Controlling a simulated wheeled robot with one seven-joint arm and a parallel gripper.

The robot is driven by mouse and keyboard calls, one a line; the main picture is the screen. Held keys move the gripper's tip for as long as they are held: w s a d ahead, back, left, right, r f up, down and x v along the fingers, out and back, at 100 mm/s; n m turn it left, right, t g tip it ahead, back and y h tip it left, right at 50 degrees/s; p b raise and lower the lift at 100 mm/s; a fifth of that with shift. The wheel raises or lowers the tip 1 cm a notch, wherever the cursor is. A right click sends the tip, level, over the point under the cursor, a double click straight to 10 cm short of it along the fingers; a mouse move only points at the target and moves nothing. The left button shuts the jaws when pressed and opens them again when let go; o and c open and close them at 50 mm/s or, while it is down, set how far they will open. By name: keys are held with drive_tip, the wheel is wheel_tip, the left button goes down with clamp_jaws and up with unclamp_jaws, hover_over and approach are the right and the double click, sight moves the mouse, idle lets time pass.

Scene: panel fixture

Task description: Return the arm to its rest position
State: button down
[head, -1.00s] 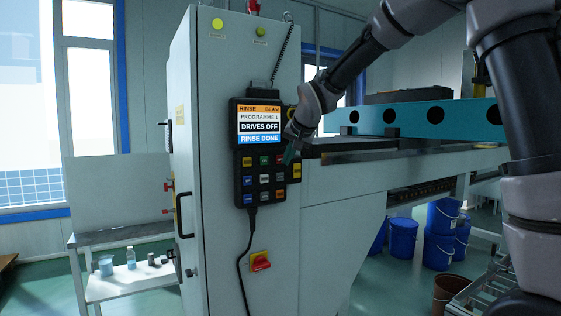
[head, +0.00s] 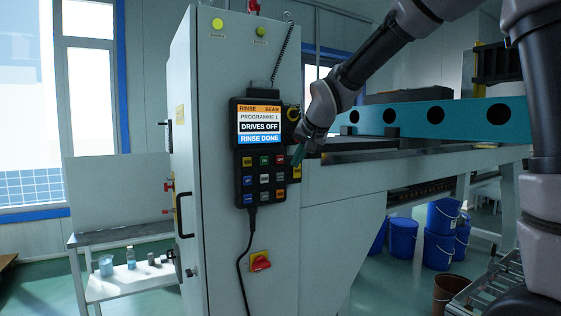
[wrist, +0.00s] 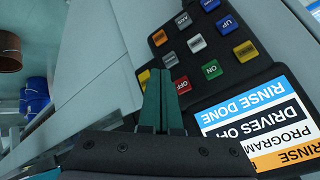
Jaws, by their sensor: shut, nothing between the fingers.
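My gripper (head: 298,154) is just right of the control pendant (head: 240,170) on the grey cabinet, apart from its keypad as far as the head view shows. In the wrist view its teal fingers (wrist: 161,95) are shut together and empty, pointing toward the keypad's edge beside the green ON key (wrist: 211,70). The pendant screen (head: 259,126) reads "RINSE BEAM", "PROGRAMME 1", "DRIVES OFF", "RINSE DONE". My arm reaches in from the upper right of the head view.
A red rotary switch (head: 260,261) and a hanging cable sit below the pendant. A teal beam (head: 455,118) lies on the machine bed to the right. Blue buckets (head: 404,238) and a brown bucket (head: 447,292) stand on the floor. A shelf (head: 130,283) with bottles stands at left.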

idle(0.5)
drive_tip(key=s+d+r+m+h, duration=0.1)
drive_tip(key=s+d+r, duration=0.1)
drive_tip(key=s+d, duration=0.55)
drive_tip(key=s+d+r+m+h, duration=0.15)
drive_tip(key=s+d, duration=0.25)
drive_tip(key=d, duration=0.7)
drive_tip(key=s+d+f, duration=0.1)
drive_tip(key=s+d, duration=0.2)
drive_tip(key=s, duration=0.4)
drive_tip(key=s+d+f, duration=0.1)
drive_tip(key=s+d, duration=0.3)
drive_tip(key=s, duration=0.3)
drive_tip(key=shift+f+g, duration=0.2)
drive_tip(key=shift+g, duration=0.2)
drive_tip(key=shift+d, duration=0.15)
